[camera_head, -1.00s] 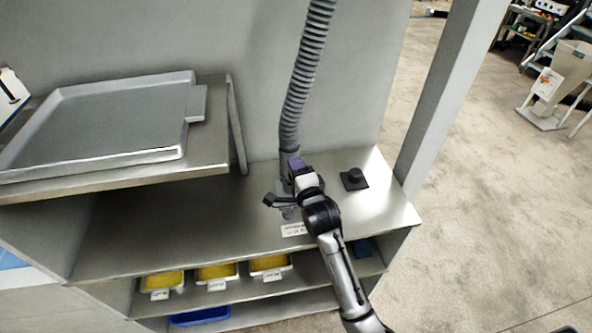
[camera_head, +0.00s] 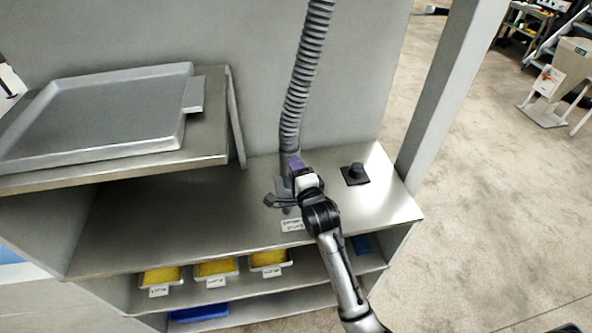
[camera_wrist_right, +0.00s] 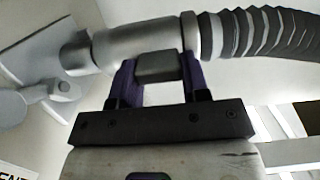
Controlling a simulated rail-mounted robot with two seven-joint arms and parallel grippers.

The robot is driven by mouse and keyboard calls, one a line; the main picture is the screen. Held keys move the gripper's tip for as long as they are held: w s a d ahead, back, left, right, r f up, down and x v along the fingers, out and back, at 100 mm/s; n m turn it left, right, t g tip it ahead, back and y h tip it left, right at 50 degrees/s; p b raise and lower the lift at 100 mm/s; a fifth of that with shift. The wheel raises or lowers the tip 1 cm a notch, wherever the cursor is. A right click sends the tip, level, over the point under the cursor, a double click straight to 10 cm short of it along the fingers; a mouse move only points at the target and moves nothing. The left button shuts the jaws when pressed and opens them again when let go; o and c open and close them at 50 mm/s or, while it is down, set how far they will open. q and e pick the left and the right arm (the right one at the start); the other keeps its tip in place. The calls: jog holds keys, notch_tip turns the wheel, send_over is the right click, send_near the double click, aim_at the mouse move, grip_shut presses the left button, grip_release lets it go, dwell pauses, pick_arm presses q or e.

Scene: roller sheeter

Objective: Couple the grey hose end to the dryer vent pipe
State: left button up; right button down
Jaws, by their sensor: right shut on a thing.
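The grey ribbed hose (camera_head: 299,95) hangs down along the back wall to the steel counter in the head view. My right gripper (camera_head: 293,168), with purple fingers, is at its lower end. In the right wrist view the right gripper (camera_wrist_right: 154,75) is shut on a grey block under the smooth grey hose end (camera_wrist_right: 140,45). The ribbed hose (camera_wrist_right: 265,35) runs off to the right. The grey vent pipe (camera_wrist_right: 76,55) is in line at the left, against the hose end. I cannot tell how deep they overlap. My left gripper is out of view.
A black knob on a square base (camera_head: 355,174) stands on the counter (camera_head: 180,220) to the right of the gripper. A large grey tray (camera_head: 100,120) lies on the raised shelf at left. Yellow-filled trays (camera_head: 215,268) sit below. A post (camera_head: 455,90) rises at right.

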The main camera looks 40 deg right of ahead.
dwell(0.5)
jog(key=shift+p, duration=0.4)
jog(key=shift+f, duration=0.25)
jog(key=shift+f, duration=0.35)
jog(key=shift+f+b, duration=0.2)
jog(key=shift+b, duration=0.1)
jog(key=shift+f, duration=0.45)
dwell(0.4)
jog(key=shift+f, duration=0.2)
dwell(0.5)
